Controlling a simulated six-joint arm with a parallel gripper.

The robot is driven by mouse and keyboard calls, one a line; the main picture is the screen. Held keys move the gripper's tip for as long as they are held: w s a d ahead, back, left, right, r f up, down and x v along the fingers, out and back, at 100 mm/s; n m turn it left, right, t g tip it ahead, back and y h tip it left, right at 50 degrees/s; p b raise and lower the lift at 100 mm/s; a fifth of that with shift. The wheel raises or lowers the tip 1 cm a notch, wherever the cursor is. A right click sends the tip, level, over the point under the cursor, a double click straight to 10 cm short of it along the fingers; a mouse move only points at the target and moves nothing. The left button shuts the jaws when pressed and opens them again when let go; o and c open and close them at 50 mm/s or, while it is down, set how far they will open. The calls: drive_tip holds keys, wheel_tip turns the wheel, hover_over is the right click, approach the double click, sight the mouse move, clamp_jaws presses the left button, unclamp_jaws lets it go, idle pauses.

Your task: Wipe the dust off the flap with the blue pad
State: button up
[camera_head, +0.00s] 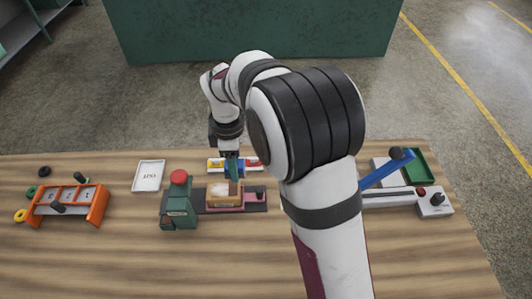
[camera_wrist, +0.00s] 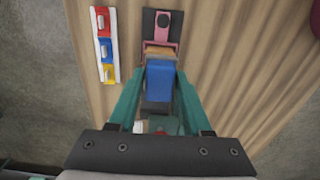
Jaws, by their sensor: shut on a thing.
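The blue pad (camera_wrist: 159,82) is between the teal fingers of my gripper (camera_wrist: 160,74) in the wrist view, and the gripper is shut on it. In the head view my gripper (camera_head: 232,170) points down at the tan wooden flap (camera_head: 222,199) in a pink frame. A pale dusty patch (camera_head: 219,188) shows on the flap, left of the fingers. In the wrist view only a strip of the flap (camera_wrist: 160,50) shows beyond the pad. The pad hides the rest, and I cannot tell whether it touches the flap.
A green station with a red button (camera_head: 179,178) stands just left of the flap. A tray with red, yellow and blue parts (camera_wrist: 105,45) lies beside it.

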hover_over(238, 189)
drive_tip(key=shift+f, duration=3.15)
drive_tip(key=shift+a+f, duration=0.2)
drive_tip(key=shift+f, duration=0.6)
clamp_jaws()
drive_tip(key=shift+a, duration=3.8)
drive_tip(key=shift+d, duration=3.95)
drive_tip(key=shift+r, duration=4)
drive_tip(key=shift+d, duration=0.1)
